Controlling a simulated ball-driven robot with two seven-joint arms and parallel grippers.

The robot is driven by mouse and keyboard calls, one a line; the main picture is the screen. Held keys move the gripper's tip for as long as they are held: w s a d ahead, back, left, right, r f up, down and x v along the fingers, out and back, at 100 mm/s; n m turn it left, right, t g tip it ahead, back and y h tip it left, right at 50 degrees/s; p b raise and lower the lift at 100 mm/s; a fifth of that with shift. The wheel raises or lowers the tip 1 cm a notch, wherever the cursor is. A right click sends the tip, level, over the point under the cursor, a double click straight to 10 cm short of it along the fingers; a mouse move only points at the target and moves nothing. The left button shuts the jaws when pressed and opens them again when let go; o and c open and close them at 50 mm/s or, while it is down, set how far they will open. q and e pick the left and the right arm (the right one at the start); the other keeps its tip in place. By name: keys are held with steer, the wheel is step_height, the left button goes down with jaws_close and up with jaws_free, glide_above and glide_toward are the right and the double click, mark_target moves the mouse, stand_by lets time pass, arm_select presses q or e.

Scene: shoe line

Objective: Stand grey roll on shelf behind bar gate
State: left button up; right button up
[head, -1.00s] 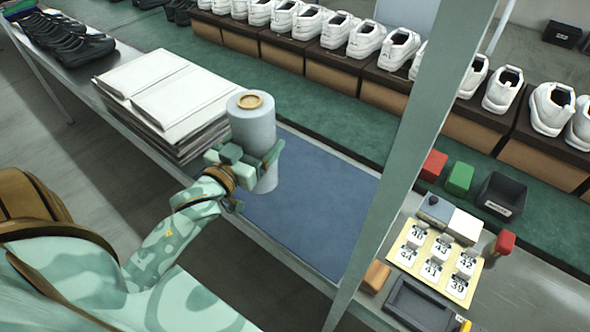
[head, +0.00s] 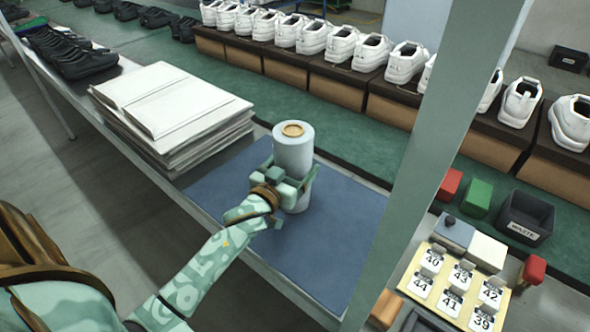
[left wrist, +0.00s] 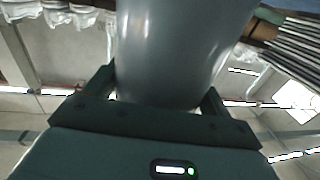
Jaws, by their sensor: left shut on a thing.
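The grey roll (head: 294,150) is upright, with a tan core showing at its top. My left gripper (head: 297,180) is shut around its lower middle. In the head view the roll is over the blue mat (head: 330,230); I cannot tell whether its bottom touches the mat. The left wrist view shows the roll (left wrist: 175,50) large between the fingers (left wrist: 155,95). A grey-green upright bar (head: 430,150) stands to the right of the roll. No shelf can be clearly made out. My right gripper is not in view.
A stack of white sheets (head: 170,105) lies left of the mat. White shoes on brown boxes (head: 330,82) line the green belt (head: 350,145) behind. Right of the bar are number cards (head: 455,290), a red block (head: 449,185), a green block (head: 477,198) and a waste bin (head: 525,215).

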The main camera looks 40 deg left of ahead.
arm_select(q)
steer(key=shift+r, duration=0.15)
steer(key=o, duration=1.3)
